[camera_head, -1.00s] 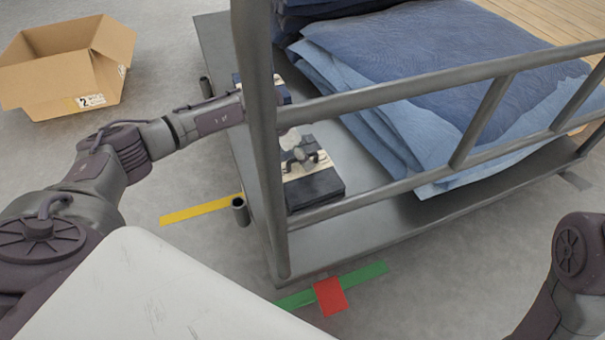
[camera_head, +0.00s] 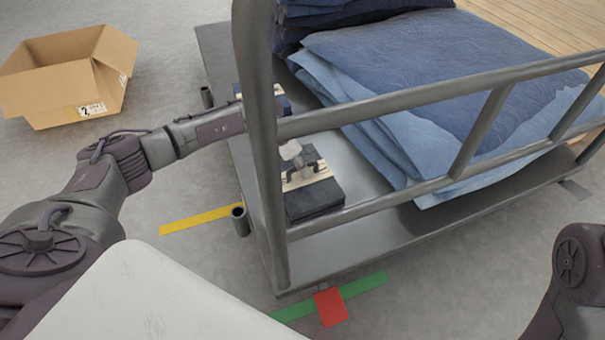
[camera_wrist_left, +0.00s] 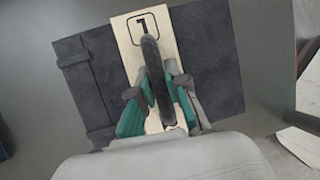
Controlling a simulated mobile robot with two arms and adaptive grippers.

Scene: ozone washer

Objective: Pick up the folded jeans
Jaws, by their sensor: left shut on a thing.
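The folded jeans (camera_head: 316,200) are a dark, flat bundle with a cream paper band, on the grey cart deck behind the cart's rail. In the left wrist view, the dark jeans (camera_wrist_left: 212,60) spread to both sides of the band, which carries a "1". My left gripper (camera_head: 302,166) reaches in behind the cart's post and sits over the band. In the left wrist view its teal fingers (camera_wrist_left: 158,100) are closed around a dark upright strip at the band. I cannot tell whether the bundle is clear of the deck. My right gripper is out of view.
The cart's post (camera_head: 262,150) and rail (camera_head: 430,95) stand in front of the jeans. Large blue denim stacks (camera_head: 430,60) fill the deck to the right. Another dark bundle (camera_head: 270,101) shows behind the post. An open cardboard box (camera_head: 65,75) is on the floor at left.

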